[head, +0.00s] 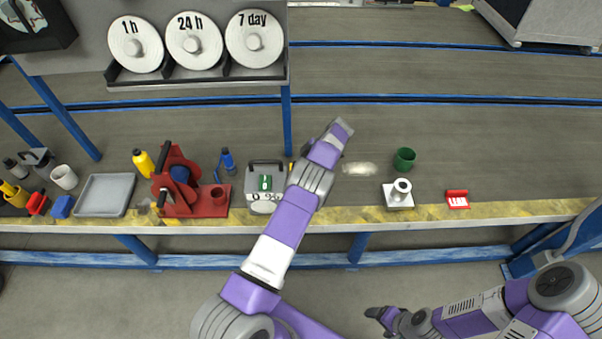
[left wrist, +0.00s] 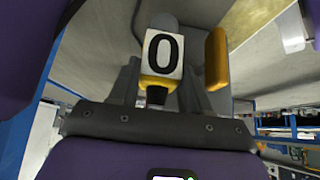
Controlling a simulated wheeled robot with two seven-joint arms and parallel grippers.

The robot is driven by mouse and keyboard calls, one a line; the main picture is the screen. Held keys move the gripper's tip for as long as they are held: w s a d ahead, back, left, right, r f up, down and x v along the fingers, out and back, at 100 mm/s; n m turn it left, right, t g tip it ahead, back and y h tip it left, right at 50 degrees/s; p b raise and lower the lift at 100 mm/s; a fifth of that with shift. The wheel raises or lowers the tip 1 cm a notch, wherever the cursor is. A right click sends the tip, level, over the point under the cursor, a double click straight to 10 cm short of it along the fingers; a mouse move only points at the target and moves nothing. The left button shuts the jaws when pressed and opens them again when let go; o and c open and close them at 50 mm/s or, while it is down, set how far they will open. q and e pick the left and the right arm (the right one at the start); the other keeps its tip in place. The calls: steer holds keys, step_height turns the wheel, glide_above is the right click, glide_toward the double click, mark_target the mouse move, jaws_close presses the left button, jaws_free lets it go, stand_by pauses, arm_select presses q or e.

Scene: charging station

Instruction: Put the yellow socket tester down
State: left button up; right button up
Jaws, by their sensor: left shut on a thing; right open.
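My left gripper (head: 342,128) reaches over the bench in the head view, seen from behind, and its jaws do not show clearly there. In the left wrist view it is shut on the yellow socket tester (left wrist: 159,82), which has a white face marked 0 and a yellow lower edge. A yellow slab (left wrist: 217,58) shows just right of the fingers; I cannot tell if it is part of the tester. The head view shows only a yellow bit (head: 291,166) beside my arm. My right gripper (head: 376,319) is open and empty, low in front of the bench.
A grey instrument with a handle and green display (head: 265,195) stands left of my left arm. A red fixture (head: 190,190) and grey tray (head: 104,195) lie further left. A green cup (head: 404,159), white block with ring (head: 398,194) and red item (head: 457,199) stand right. The bench behind them is clear.

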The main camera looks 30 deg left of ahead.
arm_select(q)
steer(key=shift+f+b, duration=0.3)
steer(key=shift+f, duration=1.2)
arm_select(e)
steer(key=shift+f, duration=0.45)
arm_select(q)
steer(key=shift+f, duration=0.1)
steer(key=o, duration=1.2)
